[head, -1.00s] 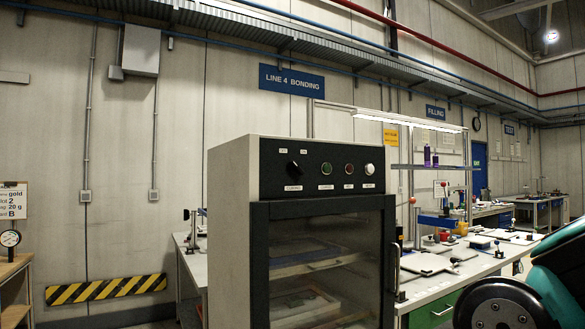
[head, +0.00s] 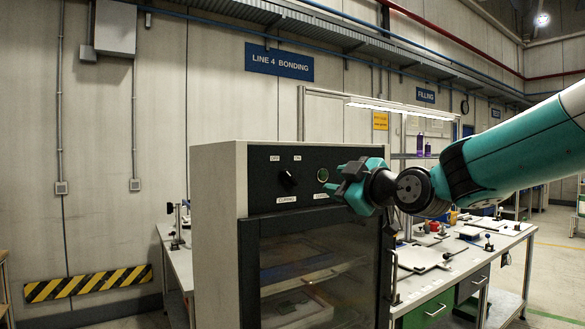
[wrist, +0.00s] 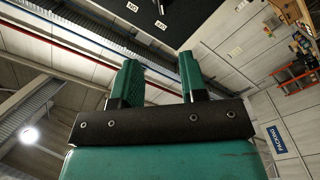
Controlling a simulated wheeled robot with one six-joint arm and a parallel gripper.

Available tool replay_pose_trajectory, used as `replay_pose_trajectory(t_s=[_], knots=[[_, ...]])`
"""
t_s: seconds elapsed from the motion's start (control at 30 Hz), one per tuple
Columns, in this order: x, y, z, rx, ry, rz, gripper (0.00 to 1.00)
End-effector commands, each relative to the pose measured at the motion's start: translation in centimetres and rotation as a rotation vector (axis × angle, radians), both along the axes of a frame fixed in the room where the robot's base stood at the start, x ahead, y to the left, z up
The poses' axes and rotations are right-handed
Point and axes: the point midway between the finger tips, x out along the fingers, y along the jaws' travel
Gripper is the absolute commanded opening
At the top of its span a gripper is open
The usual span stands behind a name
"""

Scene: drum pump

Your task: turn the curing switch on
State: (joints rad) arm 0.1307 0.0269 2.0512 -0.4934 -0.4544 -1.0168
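The curing switch (head: 288,178) is a black rotary knob at the upper left of the black panel on the oven-like cabinet (head: 215,230). OFF is marked above it to the left and ON to the right, with a label below. Its raised grip appears tilted toward the upper left, the OFF side. My gripper (head: 340,181) is to the right of the knob, in front of the panel and apart from the knob. In the wrist view my gripper (wrist: 160,78) has its two green fingers spread with nothing between them.
The cabinet's glass door (head: 310,265) is shut, with a vertical handle (head: 394,278). A workbench (head: 440,285) with tools stands behind right.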

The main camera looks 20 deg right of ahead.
Motion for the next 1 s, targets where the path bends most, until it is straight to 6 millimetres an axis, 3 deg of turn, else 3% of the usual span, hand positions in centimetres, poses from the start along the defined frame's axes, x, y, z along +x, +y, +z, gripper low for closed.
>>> replay_pose_trajectory(t_s=[0.17, 0.7, 1.0], knots=[[2.5, 1.0, 0.3, -0.003, -0.002, 0.004, 0.39], [13.6, 4.8, 0.3, -0.001, 0.000, 0.006, 0.39], [16.1, 5.6, 0.0, -0.001, -0.002, 0.006, 0.39]])
